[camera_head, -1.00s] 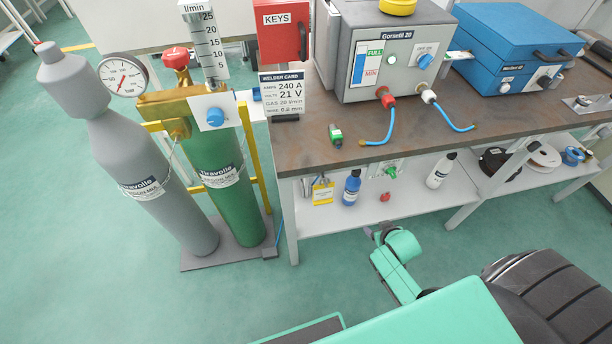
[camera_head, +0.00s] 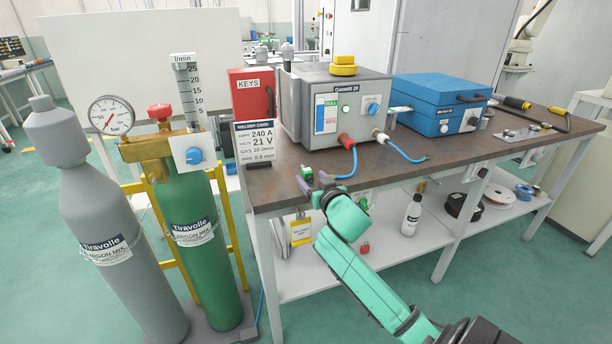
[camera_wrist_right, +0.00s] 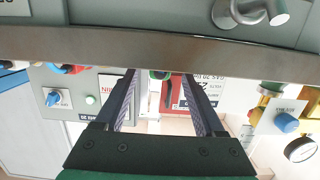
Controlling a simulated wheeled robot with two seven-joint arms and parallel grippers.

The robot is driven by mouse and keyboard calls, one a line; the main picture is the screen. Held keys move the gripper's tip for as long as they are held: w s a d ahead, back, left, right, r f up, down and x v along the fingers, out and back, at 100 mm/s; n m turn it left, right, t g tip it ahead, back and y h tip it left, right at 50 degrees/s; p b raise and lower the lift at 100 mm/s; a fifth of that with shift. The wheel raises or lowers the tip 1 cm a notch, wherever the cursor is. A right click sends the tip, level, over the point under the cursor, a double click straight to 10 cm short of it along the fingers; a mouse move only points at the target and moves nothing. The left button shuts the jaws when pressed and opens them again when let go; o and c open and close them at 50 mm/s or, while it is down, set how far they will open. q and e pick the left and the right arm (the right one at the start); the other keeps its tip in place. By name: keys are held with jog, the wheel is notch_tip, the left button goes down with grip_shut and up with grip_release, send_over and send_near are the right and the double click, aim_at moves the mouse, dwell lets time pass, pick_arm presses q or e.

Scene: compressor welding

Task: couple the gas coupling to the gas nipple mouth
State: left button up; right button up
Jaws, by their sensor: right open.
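A small green fitting (camera_head: 308,171), which I take for the gas coupling, sits at the bench's front edge, partly hidden by my right gripper (camera_head: 314,183). The gripper's two fingers are apart and reach up to the bench edge. In the right wrist view the fingers are spread with nothing between their pads, and a green piece (camera_wrist_right: 160,75) shows beyond the tips at the bench edge. Blue hoses with a red fitting (camera_head: 346,141) and a white fitting (camera_head: 379,135) come from the grey welder box (camera_head: 318,90). I cannot tell which part is the gas nipple mouth. My left gripper is not in view.
The bench (camera_head: 270,190) carries a red keys box (camera_head: 249,93), a welder card and a blue case (camera_head: 440,100). Green (camera_head: 196,240) and grey (camera_head: 118,240) cylinders stand at left. The lower shelf (camera_head: 385,240) holds a white bottle (camera_head: 411,215) and spools.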

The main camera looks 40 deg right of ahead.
aim_at(309, 175)
jog(key=x, duration=0.5)
jog(key=shift+f, duration=0.1)
jog(key=shift+s, duration=0.15)
jog(key=shift+c, duration=0.9)
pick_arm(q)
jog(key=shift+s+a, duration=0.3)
pick_arm(e)
grip_shut()
pick_arm(q)
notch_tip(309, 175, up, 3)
jog(key=p, duration=0.3)
pick_arm(e)
notch_tip(309, 175, up, 20)
